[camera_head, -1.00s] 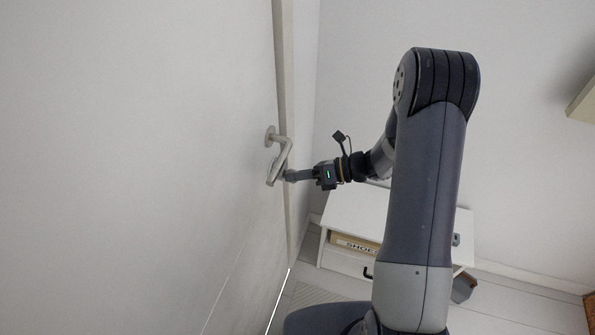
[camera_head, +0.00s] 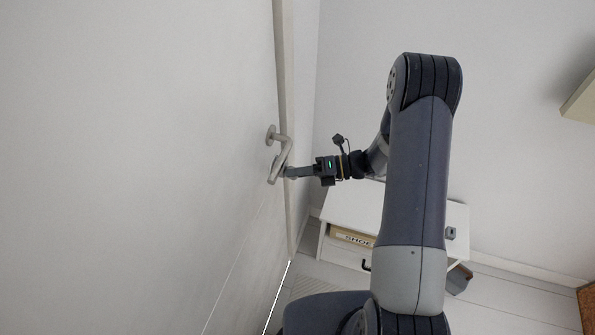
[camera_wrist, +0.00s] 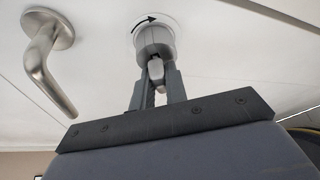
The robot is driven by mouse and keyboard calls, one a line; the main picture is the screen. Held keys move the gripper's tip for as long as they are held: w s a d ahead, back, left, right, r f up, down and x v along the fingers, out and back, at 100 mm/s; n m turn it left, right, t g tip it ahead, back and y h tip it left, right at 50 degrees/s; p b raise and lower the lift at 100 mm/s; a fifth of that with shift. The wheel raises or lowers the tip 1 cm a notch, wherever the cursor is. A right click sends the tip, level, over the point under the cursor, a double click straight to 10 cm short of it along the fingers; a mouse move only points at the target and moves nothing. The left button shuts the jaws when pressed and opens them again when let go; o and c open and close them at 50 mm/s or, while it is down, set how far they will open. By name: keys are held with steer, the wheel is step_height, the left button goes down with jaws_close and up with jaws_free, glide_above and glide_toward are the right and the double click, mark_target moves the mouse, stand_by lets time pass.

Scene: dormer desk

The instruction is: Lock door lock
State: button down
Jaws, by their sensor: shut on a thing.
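The door lock (camera_wrist: 154,42) is a round metal cylinder with a thumb-turn knob, set on a white plate with a curved black arrow pointing right. My gripper (camera_wrist: 157,78) is shut on the knob of the lock in the wrist view. In the head view my gripper (camera_head: 288,172) reaches the door from the right, just behind the handle. The brushed metal door handle (camera_wrist: 45,62) is left of the lock and also shows in the head view (camera_head: 281,160). The lock itself is mostly hidden there by the handle and gripper.
The white door (camera_head: 140,160) fills the left, with its frame (camera_head: 285,110) beside it. A white cabinet (camera_head: 400,210) with a box labelled SHOE (camera_head: 352,236) stands low on the right. A shelf edge (camera_head: 580,105) juts from the right wall.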

steer(key=m+y+p, duration=0.1)
steer(key=m+p, duration=0.1)
steer(key=m, duration=0.2)
steer(key=shift+g+y, duration=0.3)
steer(key=shift+y, duration=0.1)
steer(key=c, duration=1.9)
jaws_free()
steer(key=o, duration=0.6)
steer(key=shift+c, duration=0.2)
steer(key=d+b, duration=0.3)
steer(key=d, duration=0.7)
steer(key=shift+w+d, duration=0.25)
steer(key=shift+d, duration=0.15)
steer(key=shift+r, duration=0.1)
